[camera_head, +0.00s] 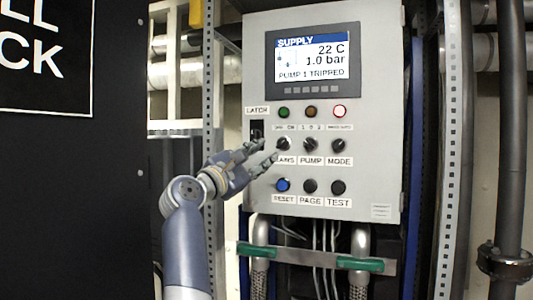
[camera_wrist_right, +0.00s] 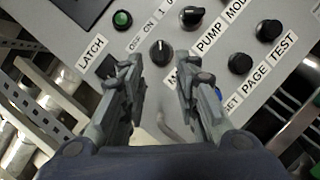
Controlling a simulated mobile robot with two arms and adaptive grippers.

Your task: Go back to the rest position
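My right gripper (camera_head: 267,151) is in front of the left part of a grey control panel (camera_head: 375,120), at the height of the row of black knobs. It is open and empty. In the right wrist view the two fingers of my right gripper (camera_wrist_right: 165,78) stand apart. The MAINS knob (camera_wrist_right: 160,52) shows beyond the gap between them, apart from the fingers as far as I can tell. In the head view the MAINS knob (camera_head: 284,144) is just above the fingers, which partly cover its label. My left gripper is not in view.
The panel's screen (camera_head: 313,59) reads "PUMP 1 TRIPPED". The PUMP knob (camera_head: 310,144), the MODE knob (camera_head: 338,145) and the blue RESET button (camera_head: 283,185) are close by. A black board (camera_head: 110,200) fills the left. Pipes with green clamps (camera_head: 360,264) run below the panel.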

